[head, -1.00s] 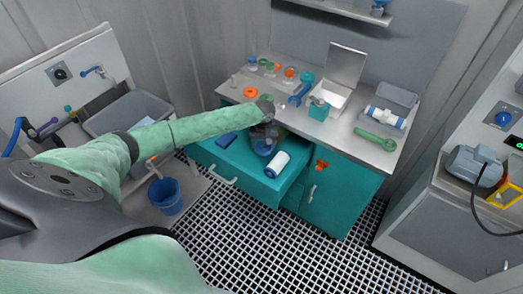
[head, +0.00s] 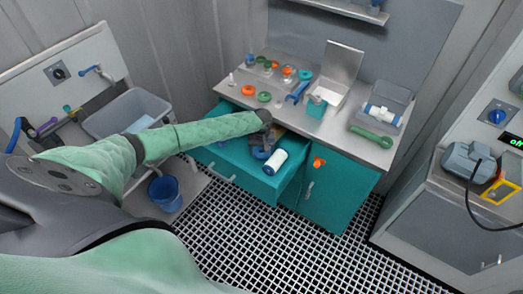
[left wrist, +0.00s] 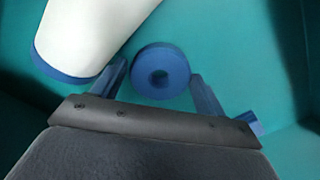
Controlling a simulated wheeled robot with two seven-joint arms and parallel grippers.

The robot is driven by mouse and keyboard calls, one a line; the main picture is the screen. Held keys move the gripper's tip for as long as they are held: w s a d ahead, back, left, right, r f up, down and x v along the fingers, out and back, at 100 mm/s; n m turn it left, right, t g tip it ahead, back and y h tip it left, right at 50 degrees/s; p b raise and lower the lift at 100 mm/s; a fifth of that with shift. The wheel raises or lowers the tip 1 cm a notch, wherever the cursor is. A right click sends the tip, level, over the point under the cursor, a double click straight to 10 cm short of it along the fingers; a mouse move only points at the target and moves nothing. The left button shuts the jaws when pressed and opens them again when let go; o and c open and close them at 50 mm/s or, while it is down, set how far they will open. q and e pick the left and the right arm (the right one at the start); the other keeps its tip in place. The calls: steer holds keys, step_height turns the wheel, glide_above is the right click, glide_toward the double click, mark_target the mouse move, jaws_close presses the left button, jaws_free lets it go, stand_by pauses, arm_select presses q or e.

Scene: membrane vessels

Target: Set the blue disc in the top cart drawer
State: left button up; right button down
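The blue disc (left wrist: 172,58), a thick ring with a centre hole, shows in the left wrist view over the teal floor of the top cart drawer (head: 235,165). The drawer is pulled out. My left gripper (left wrist: 160,78) reaches down into it, with its fingers on either side of the disc. A narrow gap shows between the left finger and the disc, and the right finger is very close to it. In the head view my left gripper (head: 262,152) largely hides the disc. My right gripper is not in view.
A white cylinder with blue ends (head: 275,161) lies in the drawer close beside my left gripper; it also shows in the wrist view (left wrist: 85,35). A small blue block (left wrist: 248,122) is on the other side. The counter above holds rings, a wrench (head: 298,91) and containers.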

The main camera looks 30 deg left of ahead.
mark_target(262, 152)
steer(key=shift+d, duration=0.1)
arm_select(q)
steer(key=shift+r, duration=0.55)
step_height(262, 152, up, 11)
steer(key=b, duration=0.3)
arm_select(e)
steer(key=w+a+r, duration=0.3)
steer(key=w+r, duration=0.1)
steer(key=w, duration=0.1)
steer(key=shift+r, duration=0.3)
arm_select(q)
steer(key=shift+r, duration=0.1)
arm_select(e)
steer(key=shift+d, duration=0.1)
